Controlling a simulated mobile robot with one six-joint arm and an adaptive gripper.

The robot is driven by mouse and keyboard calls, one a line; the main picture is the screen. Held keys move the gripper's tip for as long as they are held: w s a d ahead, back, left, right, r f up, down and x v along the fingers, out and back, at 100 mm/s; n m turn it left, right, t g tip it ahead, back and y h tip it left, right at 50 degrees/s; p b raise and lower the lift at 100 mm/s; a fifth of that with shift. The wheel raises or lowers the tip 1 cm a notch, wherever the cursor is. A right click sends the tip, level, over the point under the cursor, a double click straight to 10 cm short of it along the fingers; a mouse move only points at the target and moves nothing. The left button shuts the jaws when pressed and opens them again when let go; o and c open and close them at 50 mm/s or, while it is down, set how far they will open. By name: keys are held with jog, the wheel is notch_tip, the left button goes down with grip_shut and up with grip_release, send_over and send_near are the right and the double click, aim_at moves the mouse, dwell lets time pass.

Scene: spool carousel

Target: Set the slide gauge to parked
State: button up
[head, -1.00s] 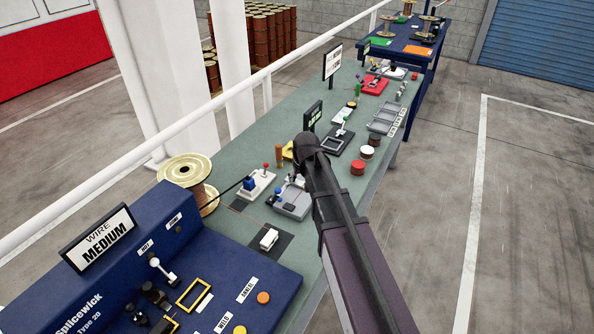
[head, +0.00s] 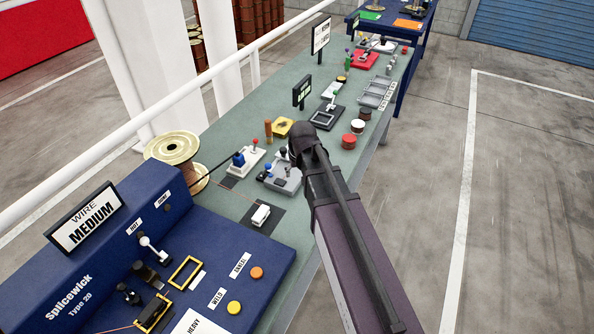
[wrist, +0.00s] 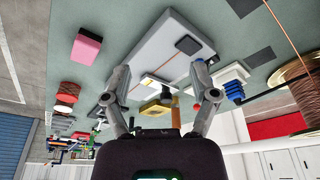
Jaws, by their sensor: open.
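My gripper (wrist: 163,78) is open and empty; in the head view its end (head: 284,160) is partly hidden by my own dark wrist. In the wrist view the two fingers spread over a light grey plate (wrist: 150,45) that carries a small dark block (wrist: 187,45). This plate may be the slide gauge, but I cannot read any marking or "parked" position. In the head view the grey plate (head: 291,184) lies on the green bench, partly covered by the gripper. I cannot tell whether the fingers touch it.
A white device with a blue block (head: 238,160) and red-knobbed lever stands to the left. A wire spool (head: 172,148) and blue Splicewick machine (head: 110,250) are nearer. A white block (head: 261,215) sits on a dark pad. A pink block (wrist: 88,45) lies beside the plate.

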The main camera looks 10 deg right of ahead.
jog(key=s+d+r+g+p, duration=0.1)
jog(key=s+d+r+p, duration=0.1)
jog(key=s, duration=0.6)
jog(key=s+d+r+m+g+p, duration=0.1)
jog(key=s+d+p, duration=0.1)
jog(key=s, duration=0.5)
jog(key=shift+s+d+r+g, duration=0.3)
jog(key=shift+s+d+r, duration=0.05)
jog(key=shift+s+d, duration=0.1)
jog(key=shift+w, duration=0.15)
jog(key=shift+c, duration=1.3)
jog(key=shift+a, duration=0.1)
